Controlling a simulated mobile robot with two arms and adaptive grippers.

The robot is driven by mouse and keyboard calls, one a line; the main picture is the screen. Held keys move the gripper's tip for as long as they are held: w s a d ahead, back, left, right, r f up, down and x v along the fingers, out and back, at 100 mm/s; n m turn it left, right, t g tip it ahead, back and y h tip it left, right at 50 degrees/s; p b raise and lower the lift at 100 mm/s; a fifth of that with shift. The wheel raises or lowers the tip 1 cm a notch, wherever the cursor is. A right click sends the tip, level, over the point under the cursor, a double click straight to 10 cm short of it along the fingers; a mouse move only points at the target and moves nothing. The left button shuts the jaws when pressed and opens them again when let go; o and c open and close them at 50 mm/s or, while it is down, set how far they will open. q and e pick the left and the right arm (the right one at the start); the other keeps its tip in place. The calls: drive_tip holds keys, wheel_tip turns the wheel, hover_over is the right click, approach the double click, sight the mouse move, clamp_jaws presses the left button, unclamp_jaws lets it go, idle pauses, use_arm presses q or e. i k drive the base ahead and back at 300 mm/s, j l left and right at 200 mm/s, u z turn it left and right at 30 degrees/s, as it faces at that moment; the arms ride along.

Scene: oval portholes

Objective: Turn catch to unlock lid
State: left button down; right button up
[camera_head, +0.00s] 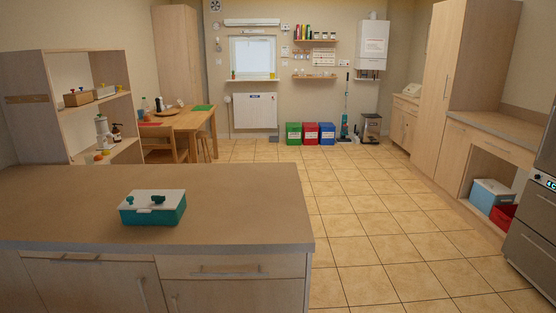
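A small teal box (154,216) stands on the brown counter (235,206) in front of me, in the head view. Its pale grey lid (174,196) lies flat on top and looks closed. Two dark teal pieces stand up on the lid: a smaller one (129,202) at the left and a larger one (158,200) near the middle. I cannot tell which of them is the catch, or how it is turned. Neither of my grippers shows in this view, and nothing touches the box.
The counter around the box is bare, with its front edge (200,247) close below the box. Open tiled floor (365,210) lies to the right. A shelf unit (60,95) and a wooden table (190,120) stand behind the counter. Cabinets (490,130) line the right side.

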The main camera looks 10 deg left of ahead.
sight(158, 199)
drive_tip(key=i+j+u, duration=0.25)
drive_tip(key=j+u, duration=0.15)
drive_tip(key=i+j+u, duration=0.4)
drive_tip(key=k+l, duration=0.05)
